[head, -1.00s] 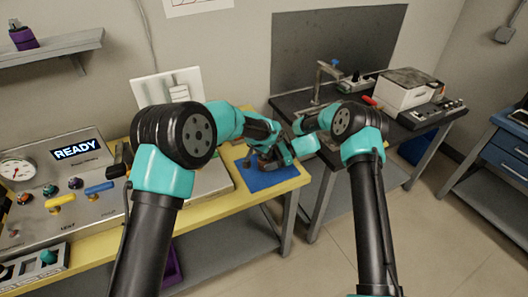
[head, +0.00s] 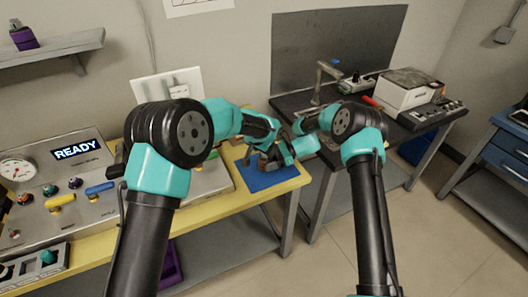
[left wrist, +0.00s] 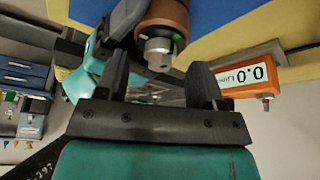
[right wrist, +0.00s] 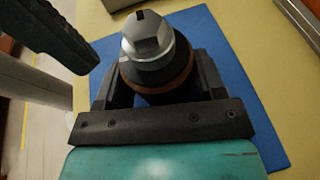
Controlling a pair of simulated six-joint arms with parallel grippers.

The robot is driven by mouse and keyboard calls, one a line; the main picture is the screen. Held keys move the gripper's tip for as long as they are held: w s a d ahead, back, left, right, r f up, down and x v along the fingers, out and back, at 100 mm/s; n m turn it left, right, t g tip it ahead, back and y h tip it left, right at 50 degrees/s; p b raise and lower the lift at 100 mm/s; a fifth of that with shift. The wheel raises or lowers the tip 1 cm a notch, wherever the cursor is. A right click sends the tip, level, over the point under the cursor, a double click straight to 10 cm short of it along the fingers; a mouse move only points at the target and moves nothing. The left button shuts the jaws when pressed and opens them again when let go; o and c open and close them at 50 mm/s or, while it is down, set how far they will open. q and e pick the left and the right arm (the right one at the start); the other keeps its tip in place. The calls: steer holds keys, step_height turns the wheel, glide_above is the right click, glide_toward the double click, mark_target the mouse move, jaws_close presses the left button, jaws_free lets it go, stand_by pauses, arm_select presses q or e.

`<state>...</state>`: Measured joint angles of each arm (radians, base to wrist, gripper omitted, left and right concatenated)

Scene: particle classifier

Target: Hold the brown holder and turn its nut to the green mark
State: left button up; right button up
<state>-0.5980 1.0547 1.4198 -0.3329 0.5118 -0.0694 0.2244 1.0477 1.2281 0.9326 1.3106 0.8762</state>
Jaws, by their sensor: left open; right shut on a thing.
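The brown holder (left wrist: 165,14) has a dark body with a brown band and a silver nut (left wrist: 157,47) at its end. A small green mark (left wrist: 175,37) shows beside the nut in the left wrist view. My right gripper (right wrist: 162,80) is shut around the holder (right wrist: 160,84), above the blue mat. The nut (right wrist: 148,38) points away from that gripper, with a dark slot on its top. My left gripper (left wrist: 160,78) is open and empty, its fingers facing the nut but apart from it. In the head view, the arms largely hide the holder.
The blue mat (head: 282,180) lies on the yellow bench's right end. An orange-framed display reading 0.0 (left wrist: 243,80) is close to one left finger. A control panel with a READY screen (head: 77,150) is at left. A dark table (head: 290,103) stands behind at right.

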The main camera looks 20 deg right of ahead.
arm_select(q)
steer(key=v, duration=1)
steer(key=shift+r, duration=0.3)
arm_select(e)
steer(key=o, duration=1.4)
steer(key=shift+o, duration=0.2)
steer(key=shift+d, duration=0.1)
steer(key=v, duration=1.2)
arm_select(q)
steer(key=shift+a, duration=0.15)
